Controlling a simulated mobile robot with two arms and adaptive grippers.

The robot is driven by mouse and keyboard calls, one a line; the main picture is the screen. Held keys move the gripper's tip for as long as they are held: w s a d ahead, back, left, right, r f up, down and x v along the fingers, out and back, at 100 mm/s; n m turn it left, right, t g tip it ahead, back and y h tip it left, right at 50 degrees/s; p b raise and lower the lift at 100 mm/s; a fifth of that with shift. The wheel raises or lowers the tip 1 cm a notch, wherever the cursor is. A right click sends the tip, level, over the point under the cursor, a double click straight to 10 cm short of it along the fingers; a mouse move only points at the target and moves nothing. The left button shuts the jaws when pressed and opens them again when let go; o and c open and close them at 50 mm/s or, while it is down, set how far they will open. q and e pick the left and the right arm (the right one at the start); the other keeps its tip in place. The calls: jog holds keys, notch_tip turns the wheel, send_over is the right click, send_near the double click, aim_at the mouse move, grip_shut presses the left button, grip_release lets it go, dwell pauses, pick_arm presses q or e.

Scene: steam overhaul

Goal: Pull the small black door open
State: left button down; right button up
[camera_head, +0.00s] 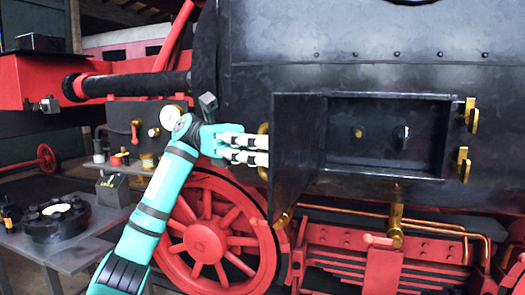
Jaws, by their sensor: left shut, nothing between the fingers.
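The small black door (298,155) stands swung open to the left of its box, roughly at a right angle to the opening. The black box (376,170) behind it shows its inside, with a brass knob and a dark fitting on the back wall. My left gripper (266,150) is shut and empty, its pale fingertips at the door's outer left side, close to a brass handle (263,128) partly hidden behind them. Whether the fingertips touch the door I cannot tell. My right gripper is not in view.
Brass catches (463,164) stick out at the box's right edge. A red spoked wheel (204,242) and copper pipes lie below. A grey table (78,258) with dark parts stands at the lower left. A red beam (60,80) crosses the upper left.

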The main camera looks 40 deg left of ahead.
pick_arm(q)
jog(key=shift+a, duration=0.35)
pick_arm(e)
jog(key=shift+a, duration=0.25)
pick_arm(q)
jog(key=c, duration=1.6)
grip_release()
jog(key=shift+c, duration=0.2)
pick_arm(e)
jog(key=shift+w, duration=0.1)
pick_arm(q)
jog(key=shift+a, duration=0.1)
jog(key=w+a, duration=0.2)
jog(key=a, duration=0.9)
jog(key=shift+a, duration=0.35)
